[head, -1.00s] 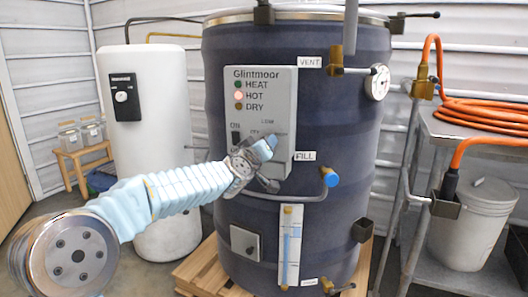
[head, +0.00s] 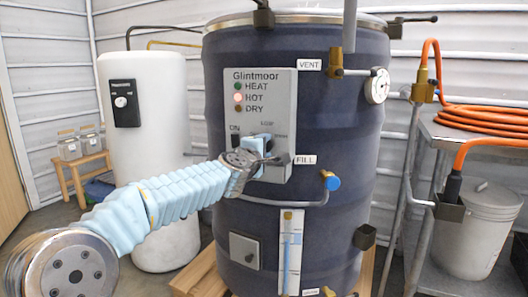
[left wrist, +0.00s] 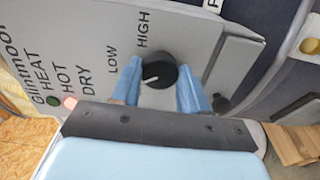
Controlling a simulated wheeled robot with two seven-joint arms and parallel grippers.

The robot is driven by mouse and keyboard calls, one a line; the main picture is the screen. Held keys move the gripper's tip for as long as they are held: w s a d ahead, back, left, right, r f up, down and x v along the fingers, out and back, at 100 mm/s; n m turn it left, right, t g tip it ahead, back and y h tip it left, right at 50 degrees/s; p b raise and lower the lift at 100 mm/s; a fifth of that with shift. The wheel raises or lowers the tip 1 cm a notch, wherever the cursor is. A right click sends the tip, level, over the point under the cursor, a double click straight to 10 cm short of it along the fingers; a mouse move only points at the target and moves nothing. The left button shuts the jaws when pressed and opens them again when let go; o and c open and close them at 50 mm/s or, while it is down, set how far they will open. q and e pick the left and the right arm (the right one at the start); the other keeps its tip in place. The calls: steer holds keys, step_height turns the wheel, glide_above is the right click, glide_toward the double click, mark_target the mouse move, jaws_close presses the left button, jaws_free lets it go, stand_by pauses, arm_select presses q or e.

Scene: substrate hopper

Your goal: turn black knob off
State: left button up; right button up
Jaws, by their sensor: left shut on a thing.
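The black knob (left wrist: 159,71) sits on the grey Glintmoor panel (left wrist: 215,45), below the LOW and HIGH labels in the left wrist view. A short white mark shows on its lower left. My left gripper (left wrist: 159,82) has one blue finger on each side of the knob and is shut on it. In the head view, my left gripper (head: 264,147) is at the lower part of the panel (head: 275,88) and hides the knob there. The HOT lamp (head: 238,97) glows; HEAT and DRY look dark. My right gripper is not in view.
The panel is on a dark blue drum (head: 330,120). A black ON switch (head: 235,140) is left of my gripper. A pipe with a blue cap (head: 332,183) sticks out at the lower right. A white tank (head: 155,165) stands at the left, a metal cart (head: 460,130) at the right.

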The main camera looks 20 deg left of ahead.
arm_select(q)
steer(key=n+b, duration=0.1)
steer(key=n, duration=0.4)
steer(key=shift+n, duration=0.3)
stand_by(0.4)
steer(key=o, duration=1.1)
steer(key=shift+c, duration=0.2)
steer(key=s+b, duration=0.2)
steer(key=s, duration=1.1)
steer(key=shift+s, duration=0.4)
